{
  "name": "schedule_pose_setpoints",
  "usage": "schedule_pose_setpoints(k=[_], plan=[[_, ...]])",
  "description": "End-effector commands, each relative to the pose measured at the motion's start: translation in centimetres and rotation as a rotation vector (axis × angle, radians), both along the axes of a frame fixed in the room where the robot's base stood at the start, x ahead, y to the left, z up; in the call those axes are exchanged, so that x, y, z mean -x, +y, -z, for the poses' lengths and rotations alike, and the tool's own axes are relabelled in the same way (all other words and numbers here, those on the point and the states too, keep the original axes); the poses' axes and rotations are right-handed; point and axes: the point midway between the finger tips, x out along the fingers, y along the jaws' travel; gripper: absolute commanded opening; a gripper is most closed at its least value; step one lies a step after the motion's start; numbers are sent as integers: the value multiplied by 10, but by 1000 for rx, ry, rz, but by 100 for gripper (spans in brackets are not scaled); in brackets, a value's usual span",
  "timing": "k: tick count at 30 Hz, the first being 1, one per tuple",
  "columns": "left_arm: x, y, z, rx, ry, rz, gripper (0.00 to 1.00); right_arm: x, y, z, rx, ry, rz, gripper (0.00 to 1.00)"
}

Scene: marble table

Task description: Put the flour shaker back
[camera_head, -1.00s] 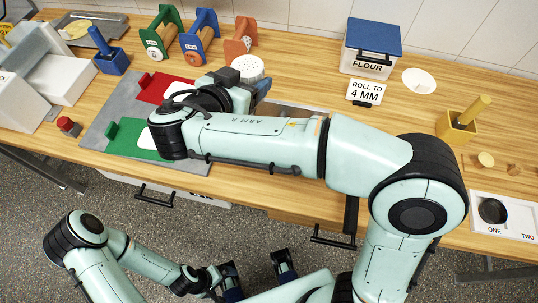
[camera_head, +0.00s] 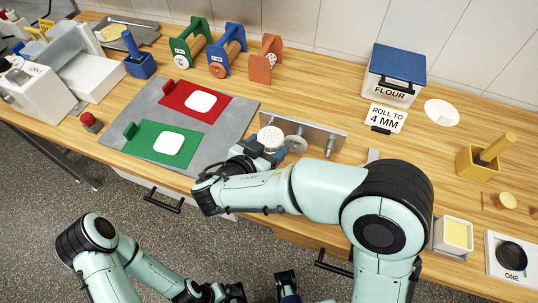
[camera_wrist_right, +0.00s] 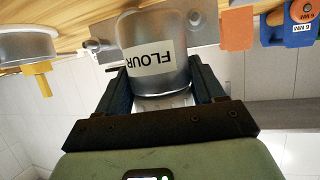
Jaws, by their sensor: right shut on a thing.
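The flour shaker is metallic with a white perforated top (camera_head: 271,136). In the right wrist view its grey body and upside-down FLOUR label (camera_wrist_right: 155,62) show between the fingers. My right gripper (camera_head: 268,152) is shut on the shaker, in front of the left part of an upright metal plate (camera_head: 318,131). A round metal part (camera_head: 293,144) and a peg-like part are on that plate, right of the shaker. I cannot tell whether the shaker touches anything below. My left gripper (camera_head: 262,288) is open and empty at the bottom edge, its fingers well apart.
A grey board (camera_head: 228,137) with red and green mats, each bearing a white slab, lies left. Colored roller stands (camera_head: 227,50) and a blue-lidded flour bin (camera_head: 392,80) stand behind. A yellow container (camera_head: 478,160) is right. Bare wood lies behind the plate.

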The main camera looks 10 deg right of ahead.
Motion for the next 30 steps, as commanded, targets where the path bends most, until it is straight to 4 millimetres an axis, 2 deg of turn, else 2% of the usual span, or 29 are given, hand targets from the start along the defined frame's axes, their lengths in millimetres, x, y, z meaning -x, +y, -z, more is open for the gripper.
schedule_pose_setpoints(k=[11,25,26,27,28,30], plan=[[0,0,1,0,0,0,98,0,0,44,2,1,-1,30],[0,0,7,-1,-5,-2,98,0,0,50,-2,-2,0,30],[-1,0,6,-1,-5,-1,98,0,0,50,-1,1,0,75],[-1,0,6,-1,-5,-1,98,0,0,49,-1,1,0,88],[-1,0,5,-1,-5,-1,98,0,0,49,-1,1,0,94],[-1,0,5,-1,-5,-1,98,0,0,49,-1,1,0,94]])
